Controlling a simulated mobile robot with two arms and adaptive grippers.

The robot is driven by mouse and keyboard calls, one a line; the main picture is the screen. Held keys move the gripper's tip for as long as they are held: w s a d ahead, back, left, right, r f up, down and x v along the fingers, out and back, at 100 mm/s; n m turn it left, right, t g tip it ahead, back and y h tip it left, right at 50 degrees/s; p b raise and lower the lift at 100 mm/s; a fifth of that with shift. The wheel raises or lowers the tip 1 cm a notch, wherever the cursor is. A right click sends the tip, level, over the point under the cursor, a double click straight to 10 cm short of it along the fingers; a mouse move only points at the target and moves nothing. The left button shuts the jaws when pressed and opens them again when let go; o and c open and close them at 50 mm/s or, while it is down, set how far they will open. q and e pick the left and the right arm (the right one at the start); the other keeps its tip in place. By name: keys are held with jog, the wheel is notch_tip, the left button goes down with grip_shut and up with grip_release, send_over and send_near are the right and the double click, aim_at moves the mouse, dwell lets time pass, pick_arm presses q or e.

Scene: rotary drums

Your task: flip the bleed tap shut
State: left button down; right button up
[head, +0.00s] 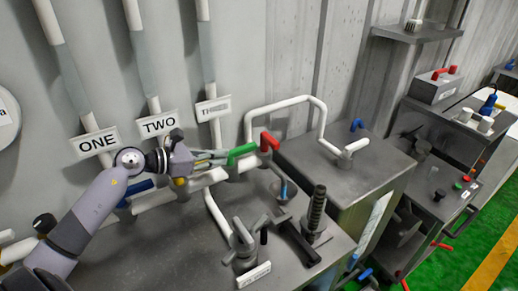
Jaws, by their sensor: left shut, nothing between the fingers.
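My left gripper (222,156) reaches in from the left in front of the wall pipes. Its fingers are shut and empty. Their tips are close to the left end of a green lever handle (242,152); I cannot tell whether they touch it. A red lever handle (269,141) stands just right of the green one, on the same white pipework. A blue handle (138,190) shows below my left wrist, partly hidden. No readable label marks any of these as the bleed tap, so I cannot tell which it is. My right gripper is not in view.
Signs ONE (95,143), TWO (158,124) and a third, blurred one (213,108) hang on the pipes. A metal bench top (170,250) below carries a clamp-like fitting (243,240) and a threaded post (317,210). A white looped pipe (322,112) rises behind. Green floor lies right.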

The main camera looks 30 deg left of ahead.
pick_arm(q)
jog(key=r+p+x, duration=0.1)
jog(key=p+x, duration=0.4)
jog(key=x, duration=0.8)
jog(key=shift+w, duration=0.25)
jog(key=shift+d, duration=0.1)
